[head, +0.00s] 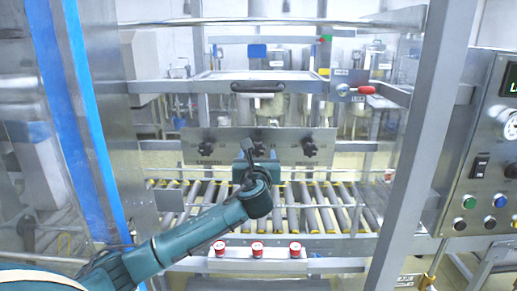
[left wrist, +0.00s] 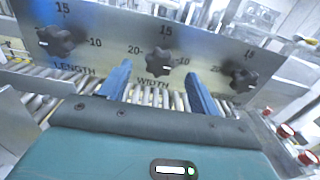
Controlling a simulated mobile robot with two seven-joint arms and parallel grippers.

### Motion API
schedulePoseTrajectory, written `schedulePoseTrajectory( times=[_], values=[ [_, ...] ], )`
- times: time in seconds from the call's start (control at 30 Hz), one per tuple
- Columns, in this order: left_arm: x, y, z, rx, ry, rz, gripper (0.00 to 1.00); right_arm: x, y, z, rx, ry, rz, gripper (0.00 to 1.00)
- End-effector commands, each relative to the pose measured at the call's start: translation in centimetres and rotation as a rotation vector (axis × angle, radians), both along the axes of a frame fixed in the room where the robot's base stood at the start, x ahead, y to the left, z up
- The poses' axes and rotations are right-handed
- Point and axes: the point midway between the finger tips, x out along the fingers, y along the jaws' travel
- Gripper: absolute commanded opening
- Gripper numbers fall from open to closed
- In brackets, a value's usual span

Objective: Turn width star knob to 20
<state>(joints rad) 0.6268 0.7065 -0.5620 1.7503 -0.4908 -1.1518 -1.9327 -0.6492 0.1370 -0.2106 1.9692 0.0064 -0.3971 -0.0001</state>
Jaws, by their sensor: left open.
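The width star knob (left wrist: 160,62) is black and sits in the middle of the metal panel, above the word WIDTH in the left wrist view. Its scale reads 20 at left, 15 on top and 10 at right. A small white mark on the knob lies on its right side, toward the 10. My left gripper (left wrist: 158,74) is open, its two blue fingers apart on either side of the knob's lower part, with nothing between them gripped. Contact cannot be told. In the head view, my left gripper (head: 258,152) partly hides the middle knob. My right gripper is not in view.
The length knob (left wrist: 62,41) is at left on the panel, and another star knob (left wrist: 243,76) is at right. A roller conveyor (head: 320,205) runs below the panel. Red buttons (head: 258,248) stand in front. A steel post (head: 420,150) and control box (head: 490,150) are at right.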

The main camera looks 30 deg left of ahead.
Motion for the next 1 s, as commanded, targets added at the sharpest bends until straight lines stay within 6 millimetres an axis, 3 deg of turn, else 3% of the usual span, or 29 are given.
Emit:
schedulePoseTrajectory(
  times=[0.1, 0.3, 0.67, 1.0],
  values=[
    [1.8, 1.1, 0.1, -0.001, 0.001, 0.002, 0.62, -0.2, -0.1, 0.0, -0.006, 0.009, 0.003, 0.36],
    [3.4, 2.1, 0.0, -0.001, -0.001, 0.000, 0.62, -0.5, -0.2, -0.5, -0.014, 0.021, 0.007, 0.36],
    [3.8, 2.3, 0.0, -0.001, -0.001, -0.002, 0.62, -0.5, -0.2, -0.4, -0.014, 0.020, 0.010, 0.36],
    [3.8, 2.3, 0.0, -0.001, -0.001, -0.002, 0.35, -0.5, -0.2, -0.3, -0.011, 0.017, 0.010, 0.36]
  ],
)
